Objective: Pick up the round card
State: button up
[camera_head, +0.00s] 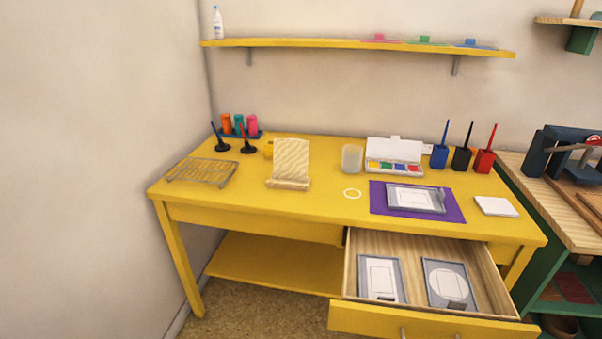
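A grey rectangular frame with a white round shape (449,286) in its middle lies in the right part of the open drawer (350,253). This is the clearest round, card-like thing in view; I cannot tell whether the round part is loose from its frame. My gripper is not in view.
A second grey frame with a rectangular white part (380,279) lies left in the drawer. A framed card (415,198) is on the mat. A white pad (496,206), a paint box (394,158), a jar (352,159) and a wire rack (203,171) stand on the table.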

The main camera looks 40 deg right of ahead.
aim_at(449, 284)
jog(key=k+z, duration=0.1)
jog(key=z, duration=0.25)
jog(key=l+z, duration=0.1)
jog(key=z, duration=0.3)
jog(key=k+l+z, duration=0.1)
jog(key=z, duration=0.25)
